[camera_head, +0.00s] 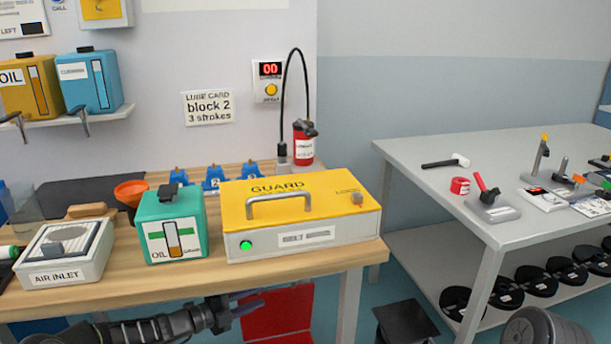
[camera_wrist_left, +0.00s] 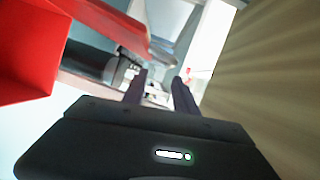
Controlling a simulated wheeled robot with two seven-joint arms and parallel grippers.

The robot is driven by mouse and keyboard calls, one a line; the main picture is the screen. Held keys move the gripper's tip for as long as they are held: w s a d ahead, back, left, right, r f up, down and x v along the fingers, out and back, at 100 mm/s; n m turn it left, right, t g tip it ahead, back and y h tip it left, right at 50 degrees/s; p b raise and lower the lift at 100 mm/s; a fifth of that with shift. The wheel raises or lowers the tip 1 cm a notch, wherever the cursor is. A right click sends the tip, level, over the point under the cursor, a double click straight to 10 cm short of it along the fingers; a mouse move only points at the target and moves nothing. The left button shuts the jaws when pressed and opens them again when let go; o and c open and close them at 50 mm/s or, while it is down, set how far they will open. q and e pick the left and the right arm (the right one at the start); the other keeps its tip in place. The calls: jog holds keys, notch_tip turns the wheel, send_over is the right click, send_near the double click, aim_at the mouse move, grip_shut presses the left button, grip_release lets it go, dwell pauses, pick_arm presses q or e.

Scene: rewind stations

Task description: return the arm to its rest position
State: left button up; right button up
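My left arm (camera_head: 150,328) is low in front of the wooden bench, below the level of its top, and reaches in from the left. My left gripper (camera_head: 248,307) points right, just left of a red box (camera_head: 282,312) under the bench. In the left wrist view the two dark fingers of the gripper (camera_wrist_left: 160,90) stand apart with nothing between them. My right gripper and arm are not in view.
The wooden bench (camera_head: 360,255) is above the gripper; it holds the yellow guard (camera_head: 320,215), green oil block (camera_head: 172,243) and air inlet box (camera_head: 65,255). The red box (camera_wrist_left: 28,50) is close at left in the wrist view. A grey table (camera_head: 420,165) stands right.

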pick_arm(q)
jog(key=s+d+f+m+g+y, duration=0.2)
jog(key=s+d+f+m+g, duration=0.2)
jog(key=s+d+f+m, duration=0.35)
jog(key=s+d+f+m+g+y, duration=0.1)
jog(key=s+d+f+m+g, duration=0.3)
jog(key=s+f+m, duration=0.45)
jog(key=s+a+f+m+g+y, duration=0.1)
jog(key=s+f+m+y, duration=0.25)
jog(key=s+m, duration=0.6)
jog(key=s+f+m+g+y, duration=0.1)
jog(key=s+f+m+y, duration=0.1)
jog(key=s+f+m, duration=0.5)
jog(key=s+r+m, duration=0.3)
jog(key=s+m, duration=0.7)
notch_tip(320, 180, up, 17)
jog(key=p, duration=1.6)
jog(key=shift+a+f+m, duration=0.15)
jog(key=shift+m, duration=0.2)
jog(key=shift+f, duration=0.1)
